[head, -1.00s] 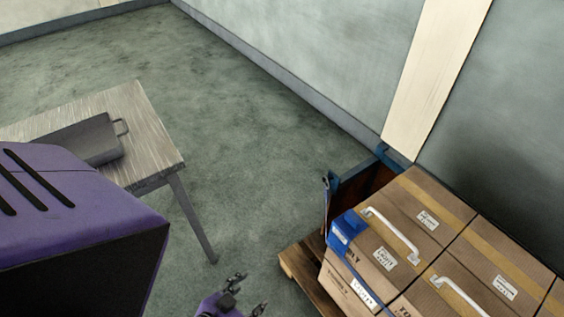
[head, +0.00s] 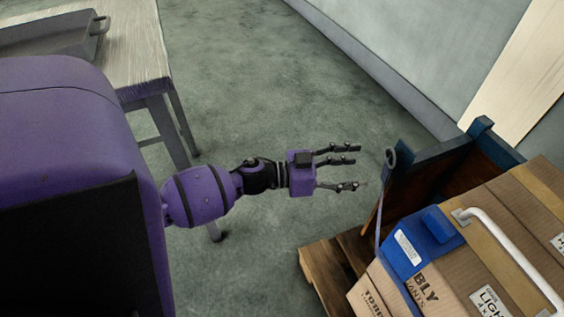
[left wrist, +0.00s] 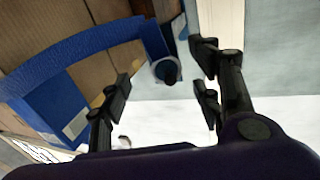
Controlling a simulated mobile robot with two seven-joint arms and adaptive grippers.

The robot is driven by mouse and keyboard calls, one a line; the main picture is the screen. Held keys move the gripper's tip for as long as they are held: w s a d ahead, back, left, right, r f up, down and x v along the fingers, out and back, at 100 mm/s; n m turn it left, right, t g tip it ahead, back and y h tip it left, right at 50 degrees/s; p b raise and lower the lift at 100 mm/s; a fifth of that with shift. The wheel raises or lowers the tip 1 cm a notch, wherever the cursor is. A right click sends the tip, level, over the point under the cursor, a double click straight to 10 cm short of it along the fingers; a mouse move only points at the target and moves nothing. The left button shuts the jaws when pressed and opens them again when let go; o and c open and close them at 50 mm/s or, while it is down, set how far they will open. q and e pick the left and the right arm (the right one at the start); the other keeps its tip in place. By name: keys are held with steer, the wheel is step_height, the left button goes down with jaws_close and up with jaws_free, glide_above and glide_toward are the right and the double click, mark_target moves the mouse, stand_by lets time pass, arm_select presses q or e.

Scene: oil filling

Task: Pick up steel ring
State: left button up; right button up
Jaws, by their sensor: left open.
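The steel ring (head: 391,158) is small and dark grey. In the head view it sits at the top end of a thin strip, beside the blue-edged wooden crate. In the left wrist view the ring (left wrist: 167,70) shows between my fingers, just beyond the tips, with a blue band running to it. My left gripper (head: 354,170) is open and empty, pointing right toward the ring with a short gap to it. Its fingers (left wrist: 163,82) show spread in the left wrist view. My right gripper is not in view.
Cardboard boxes (head: 455,275) with a blue piece (head: 418,250) and a white handle (head: 510,250) stand on a wooden pallet (head: 325,275). The crate (head: 430,160) stands behind. A table (head: 135,55) with a metal tray (head: 45,38) is at upper left. Open floor lies between.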

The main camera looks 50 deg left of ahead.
mark_target(385, 165)
arm_select(q)
steer(key=x, duration=0.2)
steer(key=b+x, duration=0.1)
steer(key=x, duration=0.1)
steer(key=b+x, duration=0.1)
steer(key=x, duration=0.1)
steer(key=shift+w+f, duration=0.3)
steer(key=shift+w, duration=0.2)
steer(key=shift+w+d+r, duration=0.1)
steer(key=shift+w+d, duration=0.05)
steer(key=shift+w, duration=0.15)
steer(key=c, duration=1.3)
